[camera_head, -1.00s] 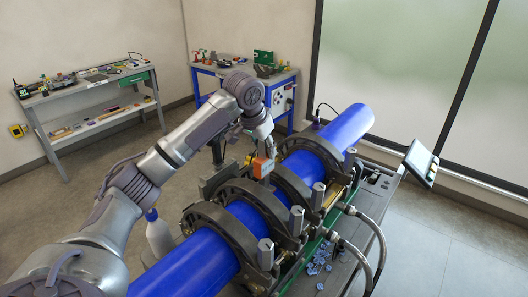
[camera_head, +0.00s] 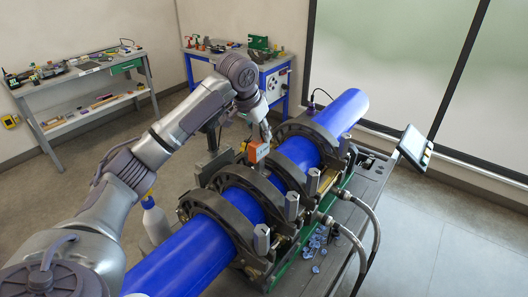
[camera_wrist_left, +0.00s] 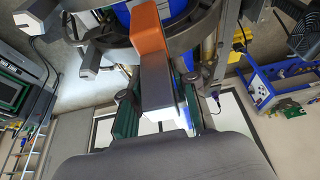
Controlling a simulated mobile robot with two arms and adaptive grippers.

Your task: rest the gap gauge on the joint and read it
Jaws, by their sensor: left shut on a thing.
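The gap gauge, a small block with an orange end (camera_head: 258,152), is in my left gripper (camera_head: 262,133), just above the middle of the clamped pipe in the head view. The blue pipe (camera_head: 185,262) runs diagonally through the dark clamp rings (camera_head: 250,190). The joint lies under or near the gauge, and the arm and clamps partly hide it. I cannot tell if the gauge touches the pipe. My right gripper is not in view.
A tilted screen (camera_head: 415,146) stands at the cart's right. Hoses (camera_head: 368,225) loop along its right side, and blue shavings (camera_head: 315,245) lie near its front. A spray bottle (camera_head: 155,220) stands left of the pipe. Workbenches (camera_head: 80,75) line the back. The right floor is clear.

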